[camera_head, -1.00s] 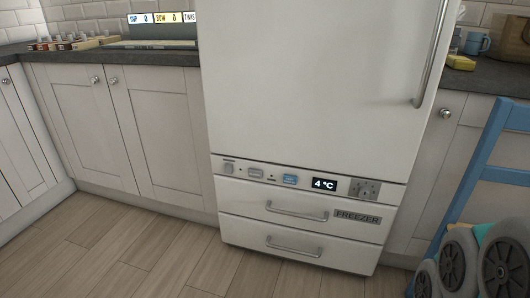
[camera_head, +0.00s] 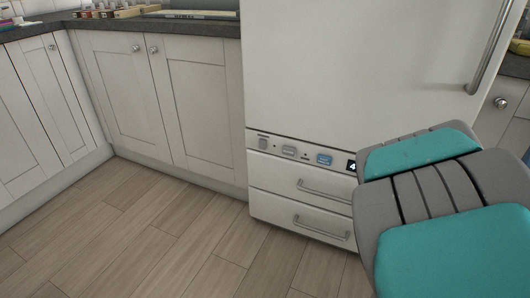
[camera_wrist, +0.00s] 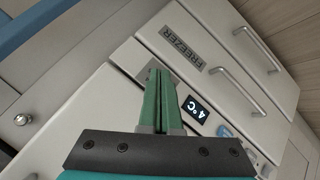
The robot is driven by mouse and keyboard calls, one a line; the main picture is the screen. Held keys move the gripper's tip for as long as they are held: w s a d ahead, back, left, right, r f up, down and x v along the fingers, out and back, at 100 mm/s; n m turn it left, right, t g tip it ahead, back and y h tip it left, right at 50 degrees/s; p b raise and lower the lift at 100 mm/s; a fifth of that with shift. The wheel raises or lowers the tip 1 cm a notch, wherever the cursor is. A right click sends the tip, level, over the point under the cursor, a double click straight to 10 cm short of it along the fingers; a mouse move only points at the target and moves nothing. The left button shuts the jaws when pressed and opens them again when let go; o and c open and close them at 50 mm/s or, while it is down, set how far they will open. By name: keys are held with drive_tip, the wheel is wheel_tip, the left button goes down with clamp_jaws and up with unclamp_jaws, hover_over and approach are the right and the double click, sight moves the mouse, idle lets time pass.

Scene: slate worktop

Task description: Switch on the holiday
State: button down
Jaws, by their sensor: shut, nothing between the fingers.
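The white fridge-freezer (camera_head: 340,70) has a control strip with a grey switch (camera_head: 262,143), a grey button (camera_head: 289,151), a blue button (camera_head: 324,159) and a lit display (camera_head: 351,166). The labels are too small to read, so I cannot tell which control is the holiday one. The wrist view shows the display reading 4 °C (camera_wrist: 195,107) and the blue button (camera_wrist: 225,131), partly hidden. My gripper (camera_wrist: 158,72) has its green fingers shut and empty, over a grey plate on the strip beside the display. I cannot tell whether they touch it. My arm hides the strip's right end in the head view.
Two freezer drawers with bar handles (camera_head: 323,190) lie below the strip. The FREEZER label (camera_wrist: 183,48) is near my fingers. White cupboards (camera_head: 165,100) stand to the left under a dark worktop. The wooden floor (camera_head: 150,230) in front is clear.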

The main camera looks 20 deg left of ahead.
drive_tip(key=w+a+f+n+t+y+b, duration=0.1)
drive_tip(key=w+a+n+t+y, duration=0.3)
drive_tip(key=a, duration=0.6)
drive_tip(key=w+a+f+n+t+y, duration=0.1)
drive_tip(key=w+a+n+y, duration=0.1)
drive_tip(key=w+a+n, duration=0.55)
drive_tip(key=s+a+f+n+y, duration=0.1)
drive_tip(key=s+a+n+y, duration=0.1)
drive_tip(key=a, duration=0.6)
drive_tip(key=s+a+f+n+g+y, duration=0.1)
drive_tip(key=s+a+f+n+y, duration=0.1)
drive_tip(key=a, duration=0.6)
drive_tip(key=s+a+f+n+g+y+b, duration=0.1)
drive_tip(key=s+a+n+y, duration=0.3)
drive_tip(key=a, duration=0.4)
drive_tip(key=shift+s+f+n+y, duration=0.15)
drive_tip(key=shift+f+n+y, duration=0.2)
drive_tip(key=shift+f+y, duration=0.05)
